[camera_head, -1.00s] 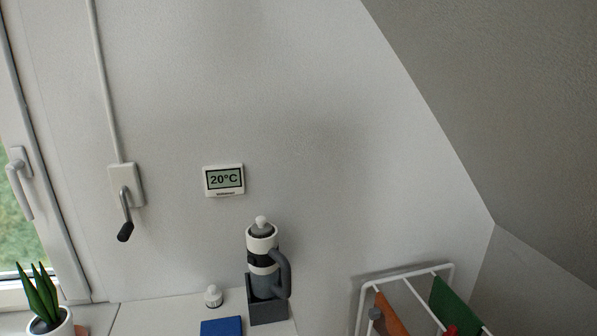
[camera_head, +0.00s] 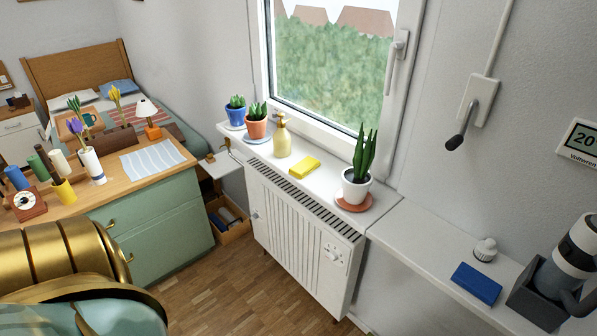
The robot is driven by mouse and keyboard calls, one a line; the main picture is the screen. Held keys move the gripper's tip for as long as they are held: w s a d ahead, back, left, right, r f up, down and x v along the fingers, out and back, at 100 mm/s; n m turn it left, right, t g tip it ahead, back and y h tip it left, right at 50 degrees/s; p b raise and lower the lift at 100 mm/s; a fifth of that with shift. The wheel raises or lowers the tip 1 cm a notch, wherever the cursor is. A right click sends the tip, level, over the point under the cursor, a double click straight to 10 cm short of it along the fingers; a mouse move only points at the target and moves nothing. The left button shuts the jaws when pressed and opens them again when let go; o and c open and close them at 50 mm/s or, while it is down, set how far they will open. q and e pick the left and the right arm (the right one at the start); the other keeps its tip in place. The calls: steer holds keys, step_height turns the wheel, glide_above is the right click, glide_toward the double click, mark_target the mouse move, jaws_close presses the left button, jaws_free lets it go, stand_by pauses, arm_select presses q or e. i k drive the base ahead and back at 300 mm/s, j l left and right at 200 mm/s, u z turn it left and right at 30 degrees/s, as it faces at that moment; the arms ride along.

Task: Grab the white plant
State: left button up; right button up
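A green plant in a white pot (camera_head: 356,188) stands upright on a terracotta-coloured saucer on the window sill, right of the middle of the head view. Its tall pointed leaves rise in front of the window frame. No gripper touches it. A gold and teal rounded shape, perhaps part of my own arm, fills the lower left corner. Neither of my grippers shows in the view.
On the sill (camera_head: 330,205) are a yellow sponge (camera_head: 304,167), a gold bottle (camera_head: 282,138), and orange (camera_head: 256,123) and blue (camera_head: 235,114) plant pots. A radiator (camera_head: 295,235) stands below. A green desk (camera_head: 150,230) is left. A blue block (camera_head: 476,283) lies on the right shelf.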

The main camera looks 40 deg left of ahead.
mark_target(357, 180)
steer(key=u, duration=1)
